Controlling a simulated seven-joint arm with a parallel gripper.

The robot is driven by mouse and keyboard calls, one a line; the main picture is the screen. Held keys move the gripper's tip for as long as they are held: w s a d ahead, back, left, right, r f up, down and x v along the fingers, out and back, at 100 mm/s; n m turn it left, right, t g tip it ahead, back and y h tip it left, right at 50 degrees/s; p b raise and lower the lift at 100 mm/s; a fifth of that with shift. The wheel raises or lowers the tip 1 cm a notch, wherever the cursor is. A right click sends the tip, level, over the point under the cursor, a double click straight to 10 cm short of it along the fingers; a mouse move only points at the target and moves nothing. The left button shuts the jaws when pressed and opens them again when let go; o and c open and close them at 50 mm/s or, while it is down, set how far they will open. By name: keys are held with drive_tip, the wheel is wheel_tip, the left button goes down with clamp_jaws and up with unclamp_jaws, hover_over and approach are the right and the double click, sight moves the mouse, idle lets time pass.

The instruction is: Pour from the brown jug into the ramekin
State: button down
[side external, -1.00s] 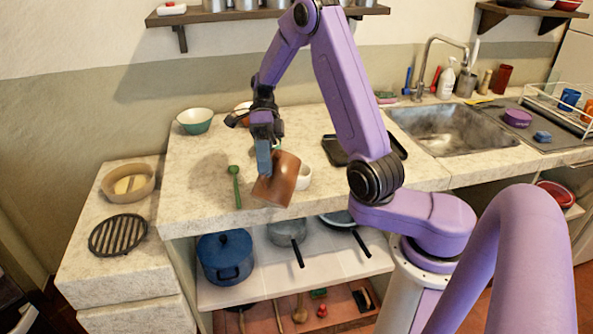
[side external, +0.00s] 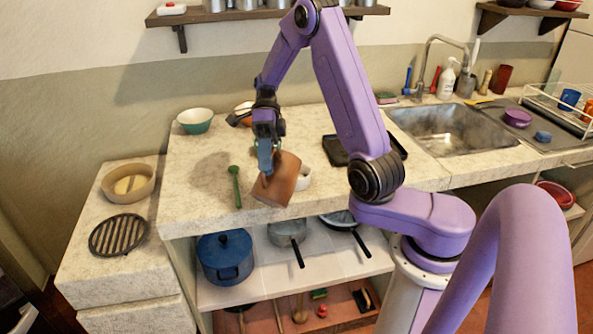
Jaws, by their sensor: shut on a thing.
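The brown jug (side external: 279,182) is near the front edge of the stone counter, tilted with its top leaning to the right. My gripper (side external: 267,170) is shut on the left side of the jug, and its fingers point down. A small white ramekin (side external: 304,178) stands on the counter just to the right of the jug, partly hidden behind it. I cannot see the jug's opening clearly or any contents passing into the ramekin. I cannot tell whether the jug touches the ramekin or the counter.
A green spoon (side external: 235,184) lies left of the jug. A green bowl (side external: 195,120) stands at the back left. A black tray (side external: 340,152) lies right of the ramekin. The counter (side external: 190,200) is clear at the front left. The sink (side external: 450,130) is farther right.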

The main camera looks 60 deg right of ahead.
drive_tip(key=shift+w+d+r+n+g+y, duration=0.1)
drive_tip(key=shift+d+r+n+g+y, duration=0.3)
drive_tip(key=shift+d+r+y, duration=1.05)
idle(3.4)
drive_tip(key=shift+d+y, duration=0.4)
drive_tip(key=shift+y, duration=0.05)
idle(1.5)
drive_tip(key=a+f+h, duration=0.2)
drive_tip(key=a, duration=0.1)
drive_tip(key=shift+a, duration=0.1)
drive_tip(key=shift+f+h, duration=0.15)
drive_tip(key=shift+h, duration=0.15)
drive_tip(key=shift+s+a+f+m+t+h, duration=0.2)
drive_tip(key=shift+a+f+m+t+h, duration=0.15)
drive_tip(key=shift+a+h, duration=0.35)
drive_tip(key=a+h, duration=0.1)
drive_tip(key=f+h, duration=0.1)
drive_tip(key=shift+s+a+f+m+t+h, duration=0.15)
drive_tip(key=shift+a+m+t+h, duration=0.1)
drive_tip(key=shift+a+m+h, duration=0.15)
drive_tip(key=a+f+m+t+h, duration=0.1)
drive_tip(key=a+f+h, duration=0.4)
drive_tip(key=h, duration=0.1)
drive_tip(key=shift+s+a+f+h, duration=0.15)
drive_tip(key=shift+a+f+h, duration=0.2)
drive_tip(key=shift+f+h, duration=0.05)
